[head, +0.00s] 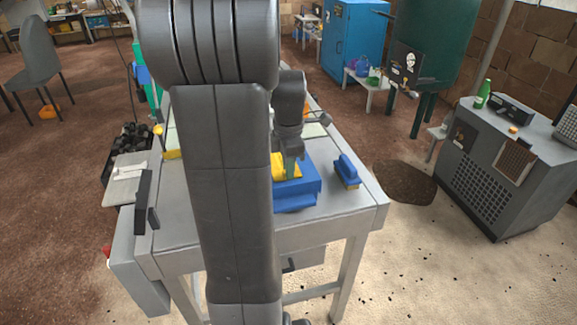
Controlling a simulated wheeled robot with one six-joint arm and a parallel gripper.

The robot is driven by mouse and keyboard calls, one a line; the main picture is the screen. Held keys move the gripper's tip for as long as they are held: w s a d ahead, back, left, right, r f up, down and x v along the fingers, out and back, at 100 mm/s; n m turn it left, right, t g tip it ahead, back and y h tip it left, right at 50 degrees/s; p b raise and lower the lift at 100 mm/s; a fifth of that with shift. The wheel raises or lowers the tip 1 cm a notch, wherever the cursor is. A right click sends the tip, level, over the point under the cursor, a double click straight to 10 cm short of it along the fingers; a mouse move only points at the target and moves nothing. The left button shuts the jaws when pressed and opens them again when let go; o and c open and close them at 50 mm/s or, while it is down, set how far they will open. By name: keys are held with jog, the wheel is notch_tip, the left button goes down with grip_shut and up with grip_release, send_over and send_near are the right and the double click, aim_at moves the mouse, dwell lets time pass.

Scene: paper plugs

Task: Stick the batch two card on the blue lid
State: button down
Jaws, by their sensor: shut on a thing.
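A blue box-like thing (305,184), which looks like the blue lid, lies on the grey workbench just right of my arm. My arm hides its left part. A yellow piece (280,167) shows at its top. My gripper (290,160) points down over the blue and yellow things. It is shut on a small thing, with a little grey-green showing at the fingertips. I cannot tell whether this is the batch two card, nor whether it touches the blue surface. No batch writing can be read.
A blue and yellow brush-like thing (347,170) stands right of the blue box on the workbench (350,213). A black rack (131,138) is at the left. A grey cabinet (500,165) stands far right, with open floor between. My arm hides the bench's middle.

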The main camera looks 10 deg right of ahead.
jog(key=shift+f, duration=0.1)
jog(key=c, duration=1.3)
grip_release()
jog(key=shift+c, duration=0.2)
notch_tip(320, 180, up, 14)
jog(key=shift+f, duration=0.1)
notch_tip(320, 180, down, 14)
jog(key=shift+r, duration=0.15)
jog(key=shift+r, duration=0.15)
